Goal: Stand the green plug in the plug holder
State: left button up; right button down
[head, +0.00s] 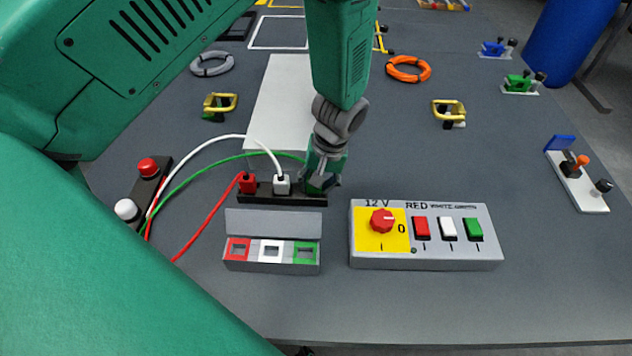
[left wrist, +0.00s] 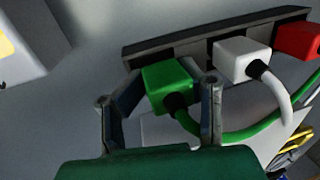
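The green plug (left wrist: 167,88) is at one end of the black plug holder (left wrist: 180,45), beside the white plug (left wrist: 240,60) and the red plug (left wrist: 300,40). It looks upright in the end place, though its base is partly hidden. My left gripper (left wrist: 168,84) has one finger on each side of the green plug, with small gaps seeming to show. In the head view, the left gripper (head: 322,180) points down over the right end of the black holder (head: 285,199) and mostly hides the green plug. My right gripper is not in view.
A grey box (head: 272,266) with red, white and green sockets and a raised lid stands in front of the holder. A switch box (head: 430,262) with a red knob is to its right. Red, white and green cables curve left. A light grey block (head: 280,100) is behind.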

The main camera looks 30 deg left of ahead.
pick_arm(q)
jog(key=shift+w, duration=0.2)
jog(key=shift+d+r, duration=0.2)
jog(key=shift+d, duration=0.35)
notch_tip(320, 180, up, 11)
jog(key=w+d, duration=0.1)
jog(key=shift+w+d+r, duration=0.2)
dwell(0.5)
